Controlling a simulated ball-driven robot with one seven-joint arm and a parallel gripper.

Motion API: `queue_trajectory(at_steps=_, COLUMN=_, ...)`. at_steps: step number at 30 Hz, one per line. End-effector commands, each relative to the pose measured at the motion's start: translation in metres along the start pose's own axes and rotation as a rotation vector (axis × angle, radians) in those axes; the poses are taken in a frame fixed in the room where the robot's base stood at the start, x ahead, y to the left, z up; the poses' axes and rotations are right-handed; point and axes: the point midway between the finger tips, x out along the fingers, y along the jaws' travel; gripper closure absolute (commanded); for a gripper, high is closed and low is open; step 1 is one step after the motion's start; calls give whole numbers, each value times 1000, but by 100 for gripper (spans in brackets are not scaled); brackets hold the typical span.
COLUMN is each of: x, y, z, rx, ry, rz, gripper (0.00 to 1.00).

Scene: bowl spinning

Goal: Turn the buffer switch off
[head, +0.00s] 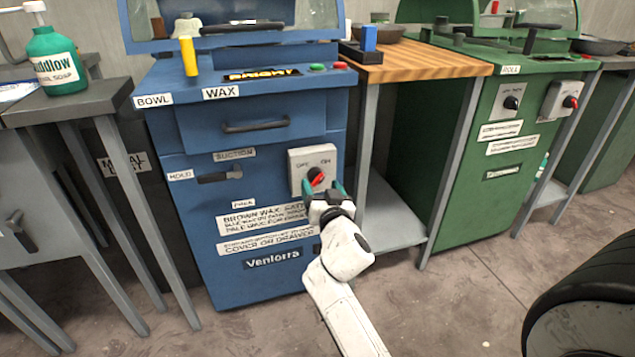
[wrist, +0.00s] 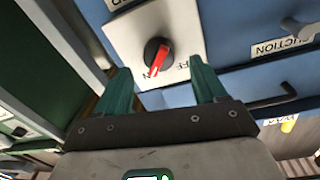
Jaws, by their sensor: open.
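The blue machine (head: 275,130) has a pale grey switch plate (head: 300,158) on its front, marked OFF at left and ON at right. On the plate is a black round knob with a red pointer (head: 317,178). The wrist view shows the plate rotated, and the red pointer (wrist: 161,58) slants toward the ON mark. My gripper (head: 325,190) is right in front of the lower part of the plate. In the wrist view my gripper (wrist: 160,66) is open, with one green finger on each side of the knob and clear gaps. Whether the fingertips touch the plate I cannot tell.
A drawer handle (head: 255,125) and a suction handle (head: 220,176) stick out to the left of the switch. A wood-topped bench (head: 430,62) and a green machine (head: 455,140) with its own switches stand to the right. The floor (head: 440,310) in front is open.

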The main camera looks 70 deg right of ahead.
Motion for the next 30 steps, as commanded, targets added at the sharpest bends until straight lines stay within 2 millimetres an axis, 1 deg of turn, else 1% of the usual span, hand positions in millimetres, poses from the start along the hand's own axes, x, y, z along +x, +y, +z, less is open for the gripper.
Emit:
queue_trajectory(at_steps=1, x=8, y=0, z=0, rx=1, ry=1, rz=0, gripper=30)
queue_trajectory(at_steps=3, x=17, y=0, z=0, rx=0, ry=1, rz=0, gripper=30)
queue_trajectory(at_steps=7, x=29, y=0, z=0, rx=0, ry=0, rz=-1, gripper=30)
queue_trajectory(at_steps=12, x=34, y=0, z=0, rx=0, ry=0, rz=-1, gripper=30)
queue_trajectory(at_steps=19, x=34, y=0, z=0, rx=0, ry=0, rz=-1, gripper=31)
queue_trajectory(at_steps=30, x=34, y=0, z=0, rx=0, ry=-1, rz=-1, gripper=66)
